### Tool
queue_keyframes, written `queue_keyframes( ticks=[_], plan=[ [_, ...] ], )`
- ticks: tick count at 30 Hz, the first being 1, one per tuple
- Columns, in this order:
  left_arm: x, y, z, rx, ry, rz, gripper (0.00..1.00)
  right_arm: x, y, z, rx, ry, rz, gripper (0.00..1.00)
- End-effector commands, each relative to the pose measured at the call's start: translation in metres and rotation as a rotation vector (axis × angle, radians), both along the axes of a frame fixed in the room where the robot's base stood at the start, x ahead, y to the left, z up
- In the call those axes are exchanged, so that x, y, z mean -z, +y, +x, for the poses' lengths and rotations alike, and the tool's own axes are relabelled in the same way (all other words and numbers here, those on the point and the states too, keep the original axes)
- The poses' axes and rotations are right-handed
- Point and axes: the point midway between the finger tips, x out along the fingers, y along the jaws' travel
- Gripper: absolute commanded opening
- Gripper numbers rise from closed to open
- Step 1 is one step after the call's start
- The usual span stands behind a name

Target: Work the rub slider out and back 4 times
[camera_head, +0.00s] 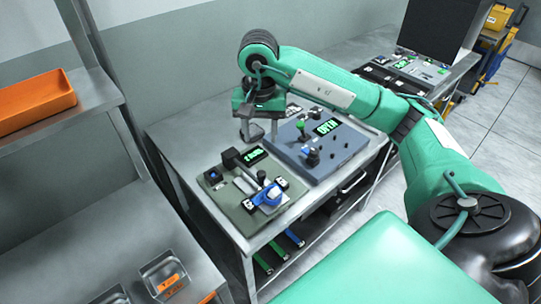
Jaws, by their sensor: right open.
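An olive-green panel (232,198) lies on the metal table and carries a small lit display (252,156), a dark block (231,159), a black knob (262,175) and a blue part (269,197) with white pieces beside it. I cannot tell for sure which of these is the rub slider. My right gripper (261,134) is open and points down above the far edge of this panel, apart from the knob and the blue part. Nothing shows between its fingers. My left gripper is not in view.
A blue-grey panel (345,150) with an "OPEN" display (326,127) and a green-topped lever (300,125) stands right beside the olive one. An orange bin (35,104) sits on the left shelf. Metal trays (166,272) lie at lower left. My right arm spans the upper right.

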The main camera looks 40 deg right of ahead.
Motion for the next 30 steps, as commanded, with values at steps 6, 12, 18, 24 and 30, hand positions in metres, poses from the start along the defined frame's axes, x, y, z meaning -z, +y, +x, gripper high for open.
queue_keyframes(
  ticks=[6,12,18,24,30],
  plan=[
    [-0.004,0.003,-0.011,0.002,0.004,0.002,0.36,0.007,0.004,0.002,0.026,0.017,0.001,0.46],
    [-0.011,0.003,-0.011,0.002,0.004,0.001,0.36,0.031,0.004,0.000,0.025,0.021,0.000,0.46],
    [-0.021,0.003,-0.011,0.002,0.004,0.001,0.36,0.068,0.004,0.000,0.025,0.021,0.000,0.46],
    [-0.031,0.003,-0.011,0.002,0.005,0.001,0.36,0.104,0.004,0.000,0.025,0.020,0.001,0.46],
    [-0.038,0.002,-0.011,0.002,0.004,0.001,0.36,0.130,0.004,0.001,0.024,0.018,0.002,0.46]
  ],
)
